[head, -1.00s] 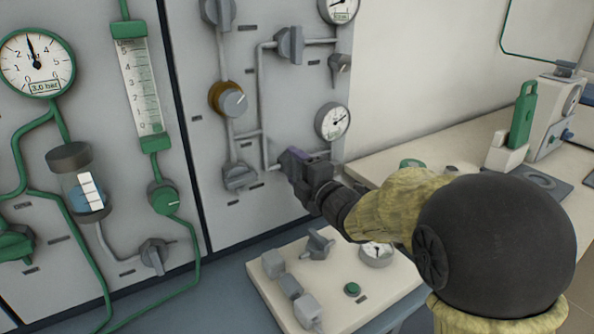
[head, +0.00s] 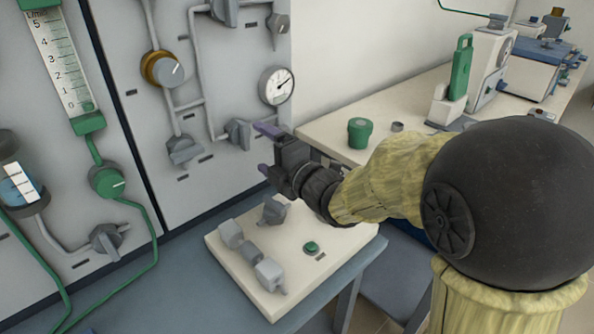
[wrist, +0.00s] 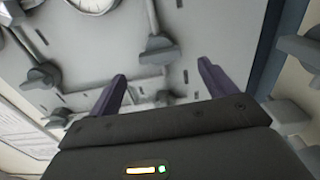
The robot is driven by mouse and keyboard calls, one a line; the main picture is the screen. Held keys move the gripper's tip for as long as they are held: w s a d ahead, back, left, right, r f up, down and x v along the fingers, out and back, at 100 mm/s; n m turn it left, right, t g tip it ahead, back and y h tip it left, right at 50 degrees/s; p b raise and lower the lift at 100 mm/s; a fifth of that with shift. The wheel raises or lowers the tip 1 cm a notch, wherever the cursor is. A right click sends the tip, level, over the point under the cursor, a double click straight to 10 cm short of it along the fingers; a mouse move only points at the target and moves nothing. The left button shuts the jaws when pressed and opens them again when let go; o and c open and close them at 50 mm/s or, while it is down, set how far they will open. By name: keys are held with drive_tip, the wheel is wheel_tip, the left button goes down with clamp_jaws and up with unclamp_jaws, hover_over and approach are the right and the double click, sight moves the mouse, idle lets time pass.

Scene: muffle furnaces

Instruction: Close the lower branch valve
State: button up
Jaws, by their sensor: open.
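The lower branch valve (head: 238,133) is a grey lever-handled valve on the light panel, below and left of a round gauge. My gripper (head: 268,149) is just right of it, apart from it, with its two purple fingers spread and nothing between them. In the wrist view the fingers (wrist: 163,70) are apart, and what looks like the same valve (wrist: 160,48) lies ahead between their tips. I cannot tell the exact distance. The handle's angle is hard to read.
Another grey valve (head: 184,150) sits left on the same panel, below a brass-ringed knob (head: 162,70). The gauge (head: 277,85) is close above my gripper. A cream box (head: 300,275) with knobs stands below it. A green cup (head: 360,132) is on the bench at right.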

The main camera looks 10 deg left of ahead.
drive_tip(key=v, duration=0.9)
drive_tip(key=shift+s+d, duration=0.25)
drive_tip(key=shift+s, duration=0.05)
drive_tip(key=shift+f, duration=0.1)
